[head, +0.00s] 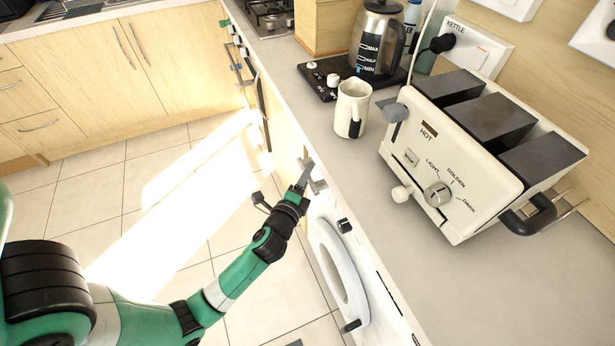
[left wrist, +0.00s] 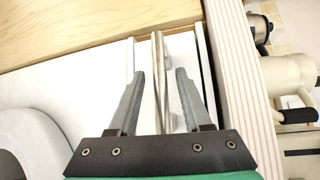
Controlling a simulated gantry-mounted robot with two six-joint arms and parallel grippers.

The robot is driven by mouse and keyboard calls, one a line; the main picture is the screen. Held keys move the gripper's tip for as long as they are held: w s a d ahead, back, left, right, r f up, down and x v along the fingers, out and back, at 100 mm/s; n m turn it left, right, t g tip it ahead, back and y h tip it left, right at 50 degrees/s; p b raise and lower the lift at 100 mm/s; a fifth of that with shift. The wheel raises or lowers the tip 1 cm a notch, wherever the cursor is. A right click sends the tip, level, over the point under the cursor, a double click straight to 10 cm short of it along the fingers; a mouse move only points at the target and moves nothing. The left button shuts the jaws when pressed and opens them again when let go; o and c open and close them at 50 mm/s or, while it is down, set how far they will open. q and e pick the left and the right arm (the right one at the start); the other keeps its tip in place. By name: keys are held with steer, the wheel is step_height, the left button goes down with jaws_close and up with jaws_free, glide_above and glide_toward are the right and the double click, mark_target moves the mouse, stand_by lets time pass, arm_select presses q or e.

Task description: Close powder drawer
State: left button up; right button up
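The powder drawer is part of the white washing machine (head: 372,262) under the counter. In the left wrist view its white front (left wrist: 183,50) has a metal bar handle (left wrist: 158,55). How far the drawer stands out is hard to tell. My left gripper (head: 306,172) is at the top of the machine, by the counter edge. In the left wrist view my left gripper (left wrist: 160,76) is open, with one finger on each side of the handle and gaps between. My arm hides part of the drawer in the head view. My right gripper is not in view.
The grey counter (head: 345,165) runs beside my gripper, with a cream mug (head: 352,105), a toaster (head: 455,150) and a kettle (head: 377,40) on it. The round machine door (head: 330,255) is below my wrist. The tiled floor (head: 195,210) to the left is free.

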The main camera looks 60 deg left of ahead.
arm_select(q)
steer(key=v, duration=1.1)
steer(key=shift+s+d, duration=0.15)
steer(key=shift+s, duration=0.1)
